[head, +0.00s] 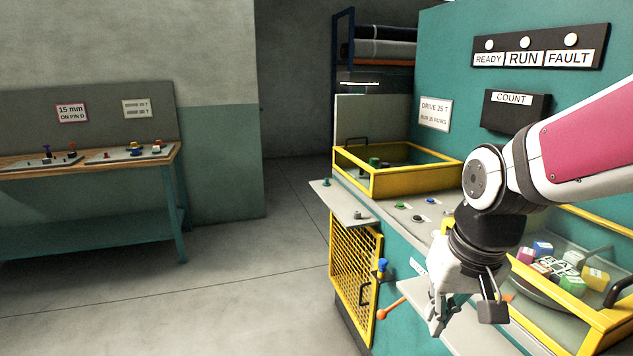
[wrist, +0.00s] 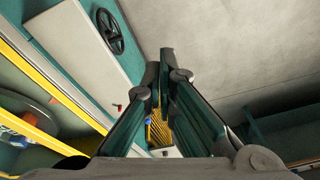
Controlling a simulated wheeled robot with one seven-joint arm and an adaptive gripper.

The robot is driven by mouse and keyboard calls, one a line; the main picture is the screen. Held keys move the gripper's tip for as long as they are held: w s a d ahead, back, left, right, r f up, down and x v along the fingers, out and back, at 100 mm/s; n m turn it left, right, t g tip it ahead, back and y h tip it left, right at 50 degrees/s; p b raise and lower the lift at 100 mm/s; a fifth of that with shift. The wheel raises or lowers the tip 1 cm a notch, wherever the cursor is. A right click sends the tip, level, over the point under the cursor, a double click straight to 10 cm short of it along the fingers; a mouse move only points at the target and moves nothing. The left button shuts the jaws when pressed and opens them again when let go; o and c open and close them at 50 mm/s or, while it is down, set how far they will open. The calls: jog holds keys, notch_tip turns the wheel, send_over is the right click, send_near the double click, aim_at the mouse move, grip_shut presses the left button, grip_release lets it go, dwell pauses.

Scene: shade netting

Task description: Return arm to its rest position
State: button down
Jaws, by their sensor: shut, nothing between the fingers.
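My gripper (head: 462,312) hangs at the right of the head view, at the end of my white and magenta arm. It points downward in front of the teal machine (head: 400,318). In the wrist view my gripper (wrist: 166,72) has its dark fingers together at the tips, with nothing held between them. In the head view it overlaps a pale shelf at the machine's front, and I cannot tell whether it touches.
A yellow-framed tray (head: 400,186) and a yellow-railed bay with coloured blocks (head: 570,284) top the machine. A yellow mesh door (head: 355,285) and an orange-knobbed lever (head: 382,314) are at its front. A workbench (head: 90,164) stands left. The floor (head: 230,290) between is clear.

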jog(key=s+r+p, duration=0.1)
jog(key=s+r, duration=0.3)
jog(key=s, duration=0.4)
jog(key=s+d+r+t+p, duration=0.1)
jog(key=s+r, duration=0.2)
jog(key=s, duration=0.5)
jog(key=shift+r+t+h, duration=0.3)
jog(key=shift+r, duration=0.1)
